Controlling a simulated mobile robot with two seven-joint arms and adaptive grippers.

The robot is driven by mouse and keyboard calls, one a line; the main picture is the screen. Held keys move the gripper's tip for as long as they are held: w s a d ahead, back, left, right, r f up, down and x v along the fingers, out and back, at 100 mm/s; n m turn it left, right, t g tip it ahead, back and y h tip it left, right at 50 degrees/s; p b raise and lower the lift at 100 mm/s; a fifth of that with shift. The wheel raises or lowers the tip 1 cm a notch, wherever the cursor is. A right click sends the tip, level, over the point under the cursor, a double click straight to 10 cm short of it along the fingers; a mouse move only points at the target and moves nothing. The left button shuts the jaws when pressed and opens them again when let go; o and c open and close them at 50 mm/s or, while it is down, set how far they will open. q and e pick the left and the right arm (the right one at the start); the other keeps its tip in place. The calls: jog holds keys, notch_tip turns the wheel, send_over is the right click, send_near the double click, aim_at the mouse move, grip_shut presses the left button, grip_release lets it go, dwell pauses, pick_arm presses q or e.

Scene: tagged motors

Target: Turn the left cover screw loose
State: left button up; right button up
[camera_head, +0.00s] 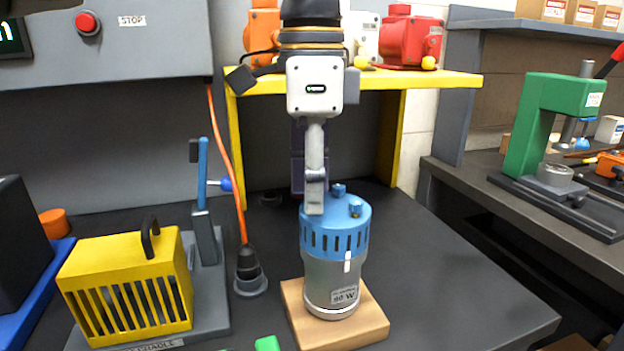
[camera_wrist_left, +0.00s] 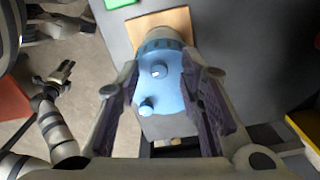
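The motor (camera_head: 335,281) is a grey cylinder with a blue cover (camera_head: 321,238), standing upright on a wooden block (camera_head: 370,327). Two blue screws stand on the cover: the left screw (camera_head: 339,189) and the right screw (camera_head: 355,208). My left gripper (camera_head: 313,208) points down at the left part of the cover, its near finger hiding some of it. In the left wrist view the gripper (camera_wrist_left: 160,68) is open, with the cover (camera_wrist_left: 172,90) and both screws between and beyond its fingers. Contact cannot be told. My right gripper (camera_wrist_left: 55,78) is small, away from the motor.
A yellow slotted housing (camera_head: 125,290) on a grey stand and a cable plug (camera_head: 248,270) are left of the motor. A yellow shelf (camera_head: 440,80) with orange and red motors rises behind. The dark tabletop (camera_head: 440,280) right of the motor is clear.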

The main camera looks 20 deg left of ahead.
pick_arm(q)
notch_tip(320, 180, up, 12)
dwell(0.5)
